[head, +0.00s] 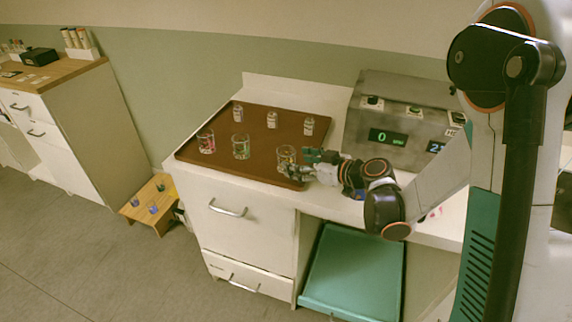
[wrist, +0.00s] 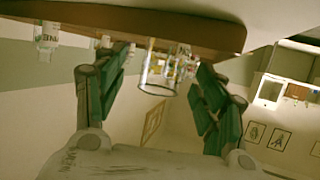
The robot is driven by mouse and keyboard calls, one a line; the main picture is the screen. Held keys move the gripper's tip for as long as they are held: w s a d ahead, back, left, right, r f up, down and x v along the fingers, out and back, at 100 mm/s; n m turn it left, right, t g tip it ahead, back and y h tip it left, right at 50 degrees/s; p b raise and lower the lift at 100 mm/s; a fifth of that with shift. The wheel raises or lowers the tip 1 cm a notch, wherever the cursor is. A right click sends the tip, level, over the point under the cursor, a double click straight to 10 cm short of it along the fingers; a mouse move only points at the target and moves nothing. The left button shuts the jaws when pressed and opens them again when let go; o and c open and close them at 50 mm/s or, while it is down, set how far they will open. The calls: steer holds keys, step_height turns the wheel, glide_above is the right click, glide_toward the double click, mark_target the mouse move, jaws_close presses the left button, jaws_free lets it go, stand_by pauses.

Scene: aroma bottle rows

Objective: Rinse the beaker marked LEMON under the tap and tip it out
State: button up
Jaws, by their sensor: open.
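Three clear glass beakers stand along the front of a brown tray (head: 205,160): a left one (head: 206,142) with pink marking, a middle one (head: 241,147) with green, and a right one (head: 286,157) with yellowish marking. I cannot read LEMON on any of them. My gripper (head: 302,164) is open at the right beaker, its fingers reaching in from the right. In the wrist view, which looks upside down, a beaker (wrist: 157,76) stands between the spread green-padded fingers of my gripper (wrist: 163,80), with gaps on both sides. No tap is visible.
Three small labelled bottles (head: 271,120) stand along the tray's back. A low wooden stool (head: 150,203) with small coloured items is left of the white cabinet (head: 243,228). The floor at left is clear.

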mark_target(292, 160)
steer(key=shift+r+b+x, duration=0.15)
steer(key=shift+b+x, duration=0.45)
steer(key=shift+x, duration=0.75)
steer(key=shift+r+b+x, duration=0.15)
steer(key=shift+b+x, duration=0.45)
steer(key=shift+x, duration=0.8)
steer(key=shift+s+a, duration=0.15)
steer(key=shift+a, duration=0.05)
steer(key=shift+c, duration=0.5)
steer(key=c, duration=1.1)
